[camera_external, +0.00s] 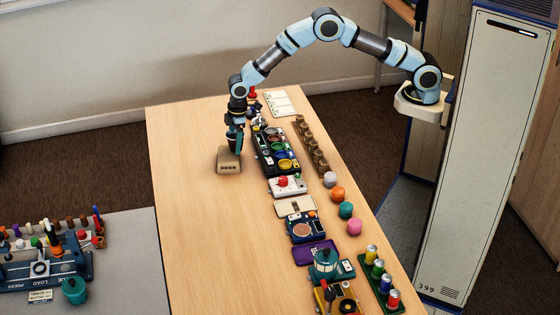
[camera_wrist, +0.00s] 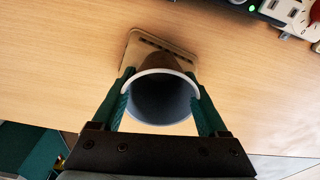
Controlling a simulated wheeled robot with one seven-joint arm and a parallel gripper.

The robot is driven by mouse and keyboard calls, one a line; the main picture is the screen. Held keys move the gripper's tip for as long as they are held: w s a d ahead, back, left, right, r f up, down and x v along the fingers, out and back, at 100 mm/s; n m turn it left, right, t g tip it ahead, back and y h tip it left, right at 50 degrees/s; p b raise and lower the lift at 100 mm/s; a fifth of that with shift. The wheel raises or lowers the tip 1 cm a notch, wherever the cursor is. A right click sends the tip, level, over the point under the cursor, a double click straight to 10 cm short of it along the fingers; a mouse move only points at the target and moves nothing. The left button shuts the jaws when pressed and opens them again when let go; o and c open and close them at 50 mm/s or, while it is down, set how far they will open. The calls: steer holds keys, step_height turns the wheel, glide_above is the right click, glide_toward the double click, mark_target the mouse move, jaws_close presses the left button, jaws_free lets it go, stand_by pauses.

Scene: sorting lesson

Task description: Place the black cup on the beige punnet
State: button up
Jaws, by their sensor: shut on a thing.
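A cup (camera_wrist: 160,102) with a pale rim and a dark grey inside is held between the green fingers of my gripper (camera_wrist: 160,88) in the wrist view. Its mouth faces the wrist camera, and a brownish strip of its outer wall shows past the rim. The beige punnet (camera_external: 229,167) sits on the left part of the table. In the wrist view the punnet (camera_wrist: 133,52) lies just beyond and below the cup, partly hidden by it. In the external view my gripper (camera_external: 235,143) points down over the punnet's back part. I cannot tell whether the cup touches it.
A row of trays and toys, including a black tray (camera_external: 262,153) and a white box with a red knob (camera_external: 288,186), runs along the table right of the punnet. Brown cups and coloured balls stand farther right. The table's left and front-left surface (camera_external: 200,235) is clear.

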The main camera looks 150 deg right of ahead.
steer(key=shift+f, duration=0.45)
steer(key=shift+f, duration=0.15)
steer(key=o, duration=1.2)
steer(key=r, duration=0.4)
steer(key=r+b, duration=0.1)
steer(key=r, duration=0.3)
steer(key=s+a+r+b, duration=0.1)
steer(key=r, duration=0.3)
steer(key=shift+s+r, duration=0.1)
steer(key=shift+r, duration=0.05)
